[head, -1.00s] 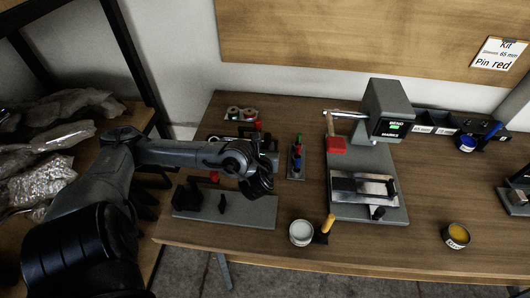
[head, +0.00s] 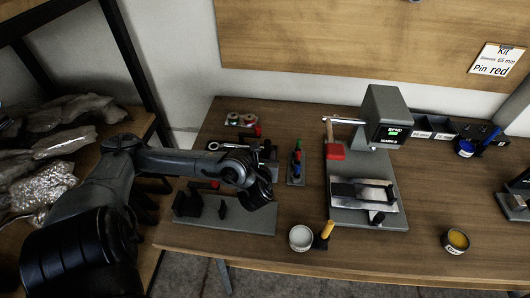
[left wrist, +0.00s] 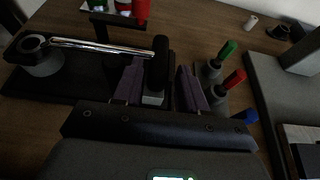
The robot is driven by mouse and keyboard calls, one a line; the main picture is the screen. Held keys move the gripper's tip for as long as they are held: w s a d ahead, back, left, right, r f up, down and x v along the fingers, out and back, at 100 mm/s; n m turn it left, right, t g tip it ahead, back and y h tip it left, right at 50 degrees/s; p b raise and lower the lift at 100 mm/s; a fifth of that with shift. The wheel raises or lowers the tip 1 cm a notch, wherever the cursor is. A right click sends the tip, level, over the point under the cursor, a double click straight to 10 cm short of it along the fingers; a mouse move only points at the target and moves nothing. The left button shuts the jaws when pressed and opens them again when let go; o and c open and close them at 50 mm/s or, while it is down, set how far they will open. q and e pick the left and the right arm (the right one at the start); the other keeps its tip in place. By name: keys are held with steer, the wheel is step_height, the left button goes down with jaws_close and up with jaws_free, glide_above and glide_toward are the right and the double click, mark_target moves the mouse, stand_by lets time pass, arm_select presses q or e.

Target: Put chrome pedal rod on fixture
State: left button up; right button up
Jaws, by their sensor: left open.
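The chrome pedal rod (left wrist: 100,47) lies across a dark holder in the left wrist view, with a ring-shaped end at left and a black block-like end at right. A short bright part of it shows in the head view (head: 213,146), behind my arm. My left gripper (left wrist: 158,82) is open, its two purple fingers on either side of the black end; I cannot tell whether they touch it. In the head view my left gripper (head: 262,188) partly hides the holder. A grey fixture base (head: 250,218) with black uprights stands in front of it.
Green, red and blue-handled tools (head: 297,160) stand in a small rack right of my gripper. Further right is a grey machine (head: 385,110) with a green-lit display. A white-topped tin (head: 301,238) and a yellow-handled tool (head: 324,233) are near the front edge.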

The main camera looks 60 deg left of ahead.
arm_select(q)
steer(key=p+v, duration=0.3)
steer(key=v, duration=0.7)
steer(key=shift+d+r, duration=0.1)
steer(key=shift+r, duration=0.05)
